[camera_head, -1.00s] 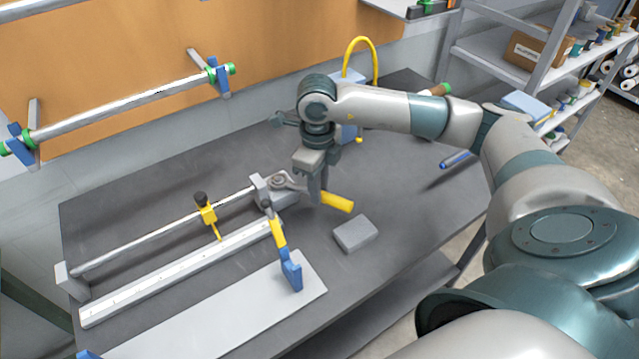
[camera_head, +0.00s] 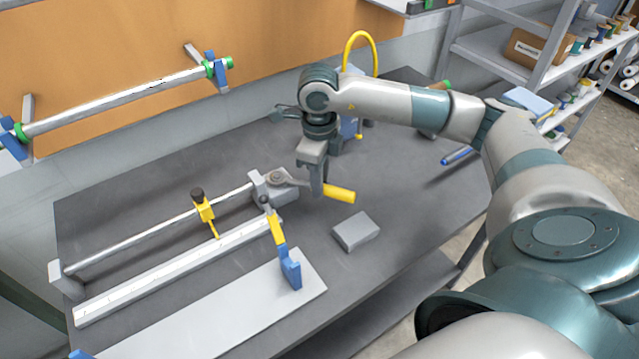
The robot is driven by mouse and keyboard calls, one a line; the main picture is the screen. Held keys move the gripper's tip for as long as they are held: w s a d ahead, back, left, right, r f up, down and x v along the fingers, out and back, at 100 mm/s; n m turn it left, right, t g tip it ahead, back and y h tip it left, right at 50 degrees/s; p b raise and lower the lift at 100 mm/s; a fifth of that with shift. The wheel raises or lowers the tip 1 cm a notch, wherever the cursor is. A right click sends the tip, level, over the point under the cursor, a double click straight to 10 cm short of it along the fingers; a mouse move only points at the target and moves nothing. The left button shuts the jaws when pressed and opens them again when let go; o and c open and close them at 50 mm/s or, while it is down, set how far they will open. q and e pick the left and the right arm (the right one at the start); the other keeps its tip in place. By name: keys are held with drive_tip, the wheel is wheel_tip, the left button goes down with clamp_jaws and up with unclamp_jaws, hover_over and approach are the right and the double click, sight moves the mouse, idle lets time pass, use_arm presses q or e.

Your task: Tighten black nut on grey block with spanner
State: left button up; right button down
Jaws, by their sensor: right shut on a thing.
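The grey block (camera_head: 262,187) stands at the right end of a rail assembly on the dark bench. The nut (camera_head: 276,177) sits on its top face and is small and partly covered by the spanner head. The spanner (camera_head: 340,194) has a grey head over the nut and a yellow handle pointing right. My right gripper (camera_head: 316,190) reaches down from above and is shut on the spanner between head and handle. Its fingers hide part of the spanner's shaft. My left gripper is not in view.
A loose grey block (camera_head: 356,231) lies in front of the spanner handle. A yellow clamp with a black knob (camera_head: 203,209) sits on the rod to the left. A blue marker (camera_head: 457,156) lies at right.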

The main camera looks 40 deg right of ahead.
drive_tip(key=shift+w, duration=0.1)
drive_tip(key=shift+r, duration=0.2)
idle(0.4)
drive_tip(key=shift+r+p, duration=1.1)
drive_tip(key=shift+r, duration=1.2)
